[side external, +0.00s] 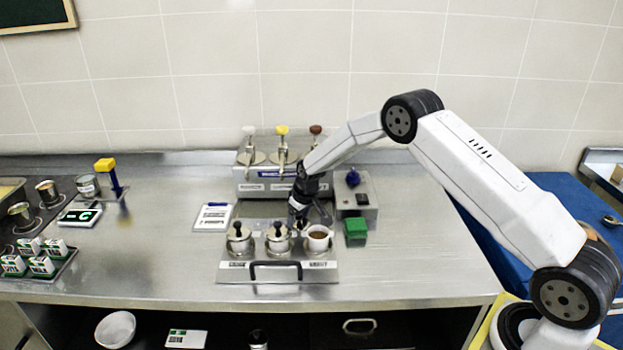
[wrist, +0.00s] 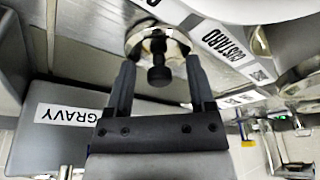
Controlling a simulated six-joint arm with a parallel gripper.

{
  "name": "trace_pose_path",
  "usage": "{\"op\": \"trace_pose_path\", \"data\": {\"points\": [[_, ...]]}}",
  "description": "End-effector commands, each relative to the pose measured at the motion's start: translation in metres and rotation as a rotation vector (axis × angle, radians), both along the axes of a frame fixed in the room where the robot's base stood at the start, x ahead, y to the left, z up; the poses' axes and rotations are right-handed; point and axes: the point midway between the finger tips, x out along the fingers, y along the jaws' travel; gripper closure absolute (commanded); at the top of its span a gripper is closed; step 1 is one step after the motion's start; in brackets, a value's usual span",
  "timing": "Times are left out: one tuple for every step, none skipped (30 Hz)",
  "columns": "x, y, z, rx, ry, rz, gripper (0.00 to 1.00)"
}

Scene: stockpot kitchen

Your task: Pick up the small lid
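A small round metal lid (wrist: 140,40) with a black knob (wrist: 159,75) shows between the fingers in the wrist view. My gripper (wrist: 162,68) is open, one finger on each side of the knob, with a visible gap to both. In the side view my gripper (side external: 298,212) is low over the counter, just behind a row of small pots, and its fingers are hard to make out. Two pots, the left (side external: 239,241) and the middle (side external: 278,242), have lids with dark knobs. The right pot (side external: 318,240) is uncovered with brown contents. The lid under my gripper is not clear in the side view.
The pots stand in a metal tray (side external: 250,277) with a black front handle. Behind my gripper is a dispenser unit (side external: 262,188) with several pumps. A green block (side external: 355,230) and a grey box (side external: 362,212) are at right.

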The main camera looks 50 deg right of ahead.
Motion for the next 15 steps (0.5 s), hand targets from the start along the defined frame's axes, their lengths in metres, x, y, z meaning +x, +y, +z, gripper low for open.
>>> {"op": "trace_pose_path", "data": {"points": [[-0.0011, 0.0001, -0.0016, 0.000, 0.004, 0.000, 0.60], [-0.0013, 0.0001, -0.0018, 0.001, 0.004, 0.000, 0.70], [-0.0015, 0.0002, -0.0021, 0.001, 0.005, 0.000, 0.83], [-0.0016, 0.0002, -0.0024, 0.001, 0.005, 0.000, 0.92], [-0.0018, 0.0002, -0.0027, 0.001, 0.006, 0.000, 1.00], [-0.0022, 0.0003, -0.0032, 0.001, 0.007, 0.000, 1.00], [-0.0024, 0.0003, -0.0036, 0.001, 0.008, 0.000, 1.00], [-0.0027, 0.0004, -0.0040, 0.001, 0.009, 0.000, 1.00], [-0.0031, 0.0004, -0.0045, 0.001, 0.010, 0.000, 1.00], [-0.0034, 0.0005, -0.0049, 0.002, 0.011, 0.001, 1.00], [-0.0036, 0.0005, -0.0052, 0.002, 0.012, 0.001, 1.00], [-0.0040, 0.0005, -0.0057, 0.002, 0.013, 0.001, 1.00], [-0.0043, 0.0006, -0.0061, 0.002, 0.014, 0.001, 1.00], [-0.0045, 0.0006, -0.0065, 0.002, 0.015, 0.001, 1.00], [-0.0048, 0.0006, -0.0068, 0.002, 0.016, 0.001, 1.00]]}}
